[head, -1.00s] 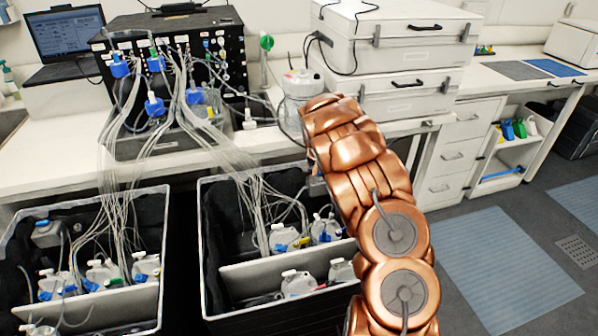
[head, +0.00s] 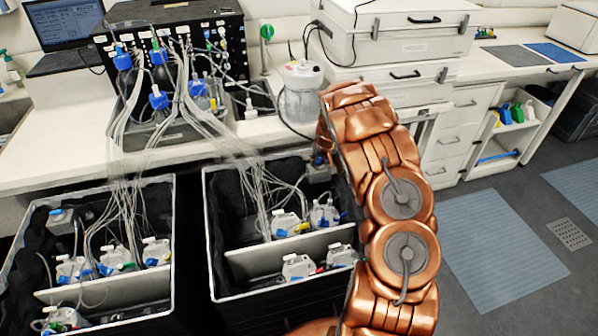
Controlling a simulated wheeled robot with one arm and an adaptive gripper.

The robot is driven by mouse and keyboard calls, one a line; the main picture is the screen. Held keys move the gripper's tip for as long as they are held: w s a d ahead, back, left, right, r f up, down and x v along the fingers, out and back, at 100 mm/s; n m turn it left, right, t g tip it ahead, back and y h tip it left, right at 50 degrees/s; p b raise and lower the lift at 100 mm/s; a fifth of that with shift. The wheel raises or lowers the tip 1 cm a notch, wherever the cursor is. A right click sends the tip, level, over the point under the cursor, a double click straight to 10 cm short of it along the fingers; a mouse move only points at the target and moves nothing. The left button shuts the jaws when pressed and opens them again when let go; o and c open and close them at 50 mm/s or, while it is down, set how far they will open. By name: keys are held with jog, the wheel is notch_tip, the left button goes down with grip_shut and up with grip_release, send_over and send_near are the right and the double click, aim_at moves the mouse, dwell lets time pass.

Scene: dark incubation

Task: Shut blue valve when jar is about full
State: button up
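A clear jar (head: 298,103) with a white lid (head: 302,74) stands on the white bench, left of the stacked cases. Tubes run to its lid, and its liquid level is too small to read. A small blue part (head: 318,160) shows at the bench front below the jar, beside my copper arm. It may be the blue valve, but I cannot tell its setting. My arm rises in front of the bench, and its far end bends away near the blue part. My gripper is hidden behind the arm.
A black rack (head: 222,50) with tubes and blue-capped bottles stands on the bench. Two open bins, left (head: 165,215) and middle (head: 209,240), hold jugs below it. Stacked white cases (head: 400,45) stand behind my arm.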

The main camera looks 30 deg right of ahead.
jog(key=b+v, duration=0.3)
jog(key=v, duration=0.5)
jog(key=s+a+r+g, duration=0.1)
jog(key=s+a+r, duration=0.4)
jog(key=s+a, duration=0.3)
jog(key=s+a+r+g+y, duration=0.1)
jog(key=s+a+r, duration=0.5)
jog(key=a, duration=0.5)
jog(key=shift+s+g+b, duration=0.3)
jog(key=shift+s, duration=0.9)
